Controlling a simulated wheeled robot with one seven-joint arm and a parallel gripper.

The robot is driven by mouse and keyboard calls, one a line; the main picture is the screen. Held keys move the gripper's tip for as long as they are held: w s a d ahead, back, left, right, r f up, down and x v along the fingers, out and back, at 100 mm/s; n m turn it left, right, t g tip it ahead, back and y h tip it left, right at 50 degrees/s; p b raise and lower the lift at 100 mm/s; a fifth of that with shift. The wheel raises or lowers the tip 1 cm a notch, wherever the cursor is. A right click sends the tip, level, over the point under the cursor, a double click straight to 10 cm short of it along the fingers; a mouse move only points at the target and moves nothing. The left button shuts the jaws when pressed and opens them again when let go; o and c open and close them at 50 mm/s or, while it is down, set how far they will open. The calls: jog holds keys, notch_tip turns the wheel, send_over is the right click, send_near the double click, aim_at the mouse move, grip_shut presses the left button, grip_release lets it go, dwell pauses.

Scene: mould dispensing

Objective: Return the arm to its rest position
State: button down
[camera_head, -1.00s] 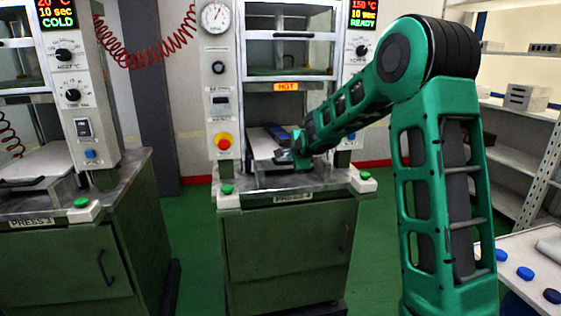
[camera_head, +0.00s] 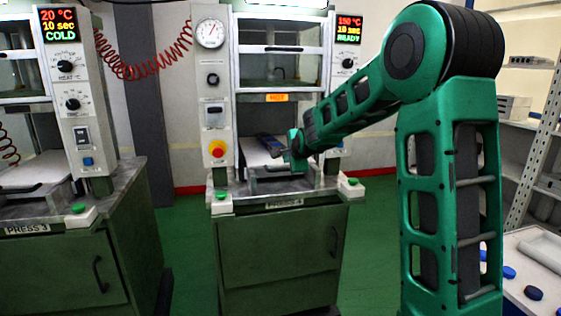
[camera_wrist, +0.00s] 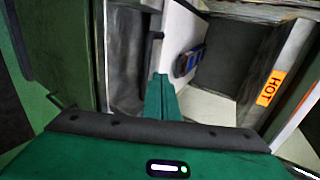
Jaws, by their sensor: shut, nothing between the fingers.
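My green arm reaches from the right of the head view toward the press marked PRESS 4 (camera_head: 275,265). My gripper (camera_head: 294,152) is in front of that press's opening, over the front of its bed. In the wrist view my gripper's green fingers (camera_wrist: 161,98) are together with nothing between them. A dark mould with a blue part (camera_wrist: 189,61) lies on the light plate inside the press, apart from the fingers. It also shows in the head view (camera_head: 268,143), left of the gripper.
An orange HOT label (camera_head: 276,98) is on the press, whose display (camera_head: 348,32) reads 150 °C, READY. The press marked PRESS 3 (camera_head: 70,265), reading COLD, stands at left. Shelves (camera_head: 535,150) and a white table with blue caps (camera_head: 533,293) are at right. Green floor lies between the presses.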

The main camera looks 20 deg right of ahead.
jog(key=s+d+f+n+g, duration=0.2)
jog(key=s, duration=0.7)
jog(key=s+d+f+n+g, duration=0.1)
jog(key=s+d+n+g, duration=0.15)
jog(key=s, duration=0.65)
jog(key=s+d+f+n+g, duration=0.2)
jog(key=s, duration=0.7)
jog(key=s+a+f+n+g, duration=0.1)
jog(key=s+n, duration=0.1)
jog(key=s, duration=0.6)
jog(key=s+a+f+n+g+y, duration=0.1)
jog(key=s+a+f+n+g, duration=0.1)
jog(key=s, duration=0.7)
jog(key=s+a+f+n+g+y, duration=0.1)
jog(key=s+f+n+g, duration=0.1)
jog(key=s, duration=0.7)
jog(key=shift+s+a+f+n, duration=0.25)
jog(key=shift+n, duration=0.3)
jog(key=shift+a+r, duration=0.25)
jog(key=shift+a, duration=0.25)
